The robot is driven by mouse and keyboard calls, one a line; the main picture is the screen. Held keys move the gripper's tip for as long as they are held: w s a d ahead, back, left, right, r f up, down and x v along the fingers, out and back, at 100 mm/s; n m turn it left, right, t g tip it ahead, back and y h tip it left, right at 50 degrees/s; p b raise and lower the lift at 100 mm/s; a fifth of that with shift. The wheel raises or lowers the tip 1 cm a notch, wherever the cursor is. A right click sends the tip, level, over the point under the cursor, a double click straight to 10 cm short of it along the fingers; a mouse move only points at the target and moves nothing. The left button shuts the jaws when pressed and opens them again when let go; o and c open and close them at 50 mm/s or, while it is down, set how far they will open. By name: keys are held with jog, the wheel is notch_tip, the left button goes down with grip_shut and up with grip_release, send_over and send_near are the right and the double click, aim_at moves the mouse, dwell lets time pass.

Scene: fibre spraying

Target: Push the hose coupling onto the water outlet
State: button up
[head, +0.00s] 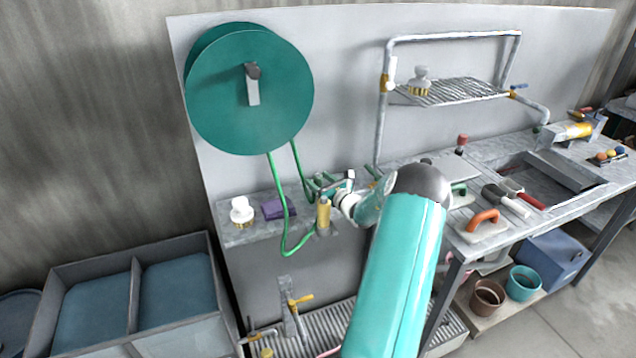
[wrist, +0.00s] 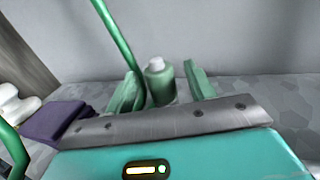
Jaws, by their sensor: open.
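My gripper (head: 322,187) is open above the small grey shelf. In the wrist view its two green fingers (wrist: 163,88) stand apart, with a green, bottle-shaped piece with a pale top (wrist: 160,82) between or just beyond them. I cannot tell whether this piece is the coupling. A green hose (head: 285,228) hangs from the reel and loops up towards a brass-coloured cylinder (head: 323,214) at the shelf's front edge, possibly the coupling. A yellow-handled tap (head: 299,300) on a grey upright below may be the water outlet; its mouth is unclear.
The green hose reel (head: 240,92) hangs on the wall panel. A white-topped fitting (head: 241,211) and a purple cloth (head: 278,209) lie on the shelf, left of my gripper. A workbench (head: 470,228) with tools stands right. A slatted drain (head: 320,330) lies below.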

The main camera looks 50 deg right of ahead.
jog(key=shift+w+d, duration=0.15)
jog(key=shift+w, duration=0.4)
jog(key=c, duration=1)
jog(key=shift+c, duration=0.3)
jog(key=shift+r, duration=0.1)
